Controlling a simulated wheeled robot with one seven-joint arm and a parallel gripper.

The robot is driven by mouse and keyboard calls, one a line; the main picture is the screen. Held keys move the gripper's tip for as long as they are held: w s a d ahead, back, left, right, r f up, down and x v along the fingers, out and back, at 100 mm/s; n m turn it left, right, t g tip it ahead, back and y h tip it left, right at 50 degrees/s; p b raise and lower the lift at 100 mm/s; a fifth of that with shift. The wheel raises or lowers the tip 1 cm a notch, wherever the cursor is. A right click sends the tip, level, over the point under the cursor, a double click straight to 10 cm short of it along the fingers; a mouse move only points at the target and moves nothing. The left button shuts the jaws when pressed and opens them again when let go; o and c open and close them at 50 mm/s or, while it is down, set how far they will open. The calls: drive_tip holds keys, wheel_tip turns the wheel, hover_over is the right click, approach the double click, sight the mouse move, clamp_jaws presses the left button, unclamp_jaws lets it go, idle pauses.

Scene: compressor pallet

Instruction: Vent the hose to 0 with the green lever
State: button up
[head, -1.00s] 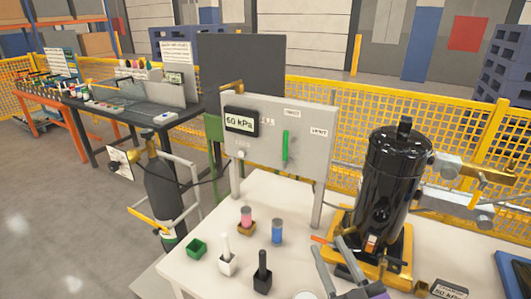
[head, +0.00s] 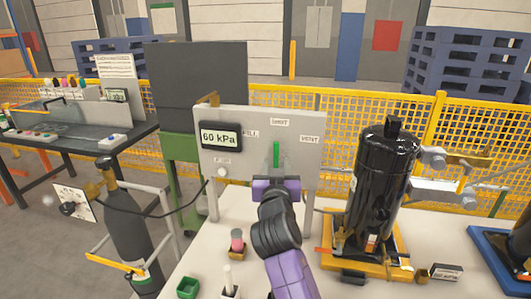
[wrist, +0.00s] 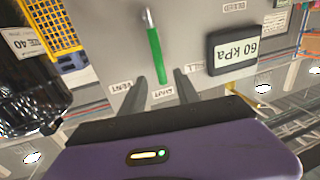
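The green lever (head: 276,153) stands upright on the grey panel (head: 240,125), pointing at the SHUT label (head: 280,122). The VENT label (head: 310,139) is to its right and FILL to its left. The display (head: 220,136) reads 60 kPa. My gripper (head: 276,180) is in front of the panel, just below the lever in the head view. In the wrist view the lever (wrist: 155,55) hangs toward the gap between my two spread fingers (wrist: 160,88). The fingers look open, one on each side of the lever's end, with nothing gripped.
A black compressor (head: 383,190) stands on a yellow pallet (head: 340,255) right of the panel. A dark cylinder (head: 130,215) with a gauge card stands at left, its hose running to the panel. Small coloured holders, including a green one (head: 188,287), sit on the table front.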

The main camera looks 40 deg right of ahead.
sight(276, 154)
drive_tip(key=shift+p+x, duration=0.8)
drive_tip(key=shift+x, duration=3.1)
drive_tip(key=shift+f, duration=0.1)
drive_tip(key=shift+c, duration=0.2)
clamp_jaws()
